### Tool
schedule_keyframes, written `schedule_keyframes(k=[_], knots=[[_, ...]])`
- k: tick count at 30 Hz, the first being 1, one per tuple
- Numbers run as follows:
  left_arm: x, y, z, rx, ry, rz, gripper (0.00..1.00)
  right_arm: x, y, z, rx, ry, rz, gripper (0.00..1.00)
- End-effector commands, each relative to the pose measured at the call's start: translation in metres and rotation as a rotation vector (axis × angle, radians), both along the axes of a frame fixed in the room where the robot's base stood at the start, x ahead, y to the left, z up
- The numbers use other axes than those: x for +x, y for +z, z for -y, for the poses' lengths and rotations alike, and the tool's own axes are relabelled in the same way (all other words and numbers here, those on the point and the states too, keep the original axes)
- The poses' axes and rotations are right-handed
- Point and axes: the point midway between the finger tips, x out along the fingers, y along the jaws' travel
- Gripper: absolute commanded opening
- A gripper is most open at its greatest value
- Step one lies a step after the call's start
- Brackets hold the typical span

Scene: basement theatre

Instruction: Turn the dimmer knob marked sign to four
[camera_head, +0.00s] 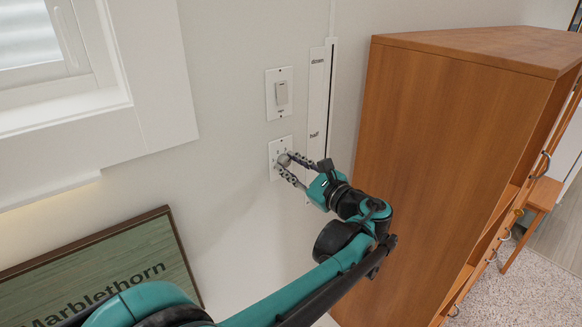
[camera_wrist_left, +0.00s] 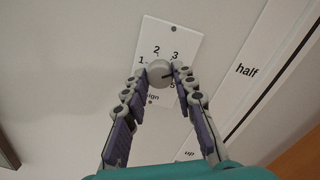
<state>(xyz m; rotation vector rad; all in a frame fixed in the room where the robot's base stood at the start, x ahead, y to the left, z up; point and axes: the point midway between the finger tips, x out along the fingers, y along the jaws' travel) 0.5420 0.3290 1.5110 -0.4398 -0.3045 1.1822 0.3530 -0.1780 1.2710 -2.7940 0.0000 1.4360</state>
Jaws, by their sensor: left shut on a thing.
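The round grey dimmer knob (camera_wrist_left: 158,72) sits on a white wall plate (camera_wrist_left: 150,40) with the numbers 1, 2 and 3 visible around it. Another digit, apparently 5, shows at lower right, and "ign" of the label shows below the knob. A dark pointer line on the knob points to the right, toward my right-hand finger in the wrist view; any number there is hidden. My left gripper (camera_wrist_left: 160,77) is shut on the knob, one finger on each side. In the head view, my left gripper (camera_head: 285,162) covers much of the lower wall plate (camera_head: 272,151).
A tall white strip marked "down" and "half" (camera_head: 317,110) runs close on the right. A wooden cabinet (camera_head: 430,160) stands further right. A framed green "Marblethorn" sign (camera_head: 110,270) is at lower left, below a window.

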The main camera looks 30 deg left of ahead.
Motion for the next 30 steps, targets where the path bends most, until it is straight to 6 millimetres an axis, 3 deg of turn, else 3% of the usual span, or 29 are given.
schedule_keyframes(k=[15,30], knots=[[0.0002,-0.0007,0.0000,0.124,0.000,-0.302,0.00,0.0000,-0.0045,0.0000,0.000,0.000,0.000,0.00],[-0.0001,-0.0012,0.0000,0.144,0.000,-0.354,0.00,0.0000,-0.0050,0.0000,0.000,0.000,0.000,0.00]])
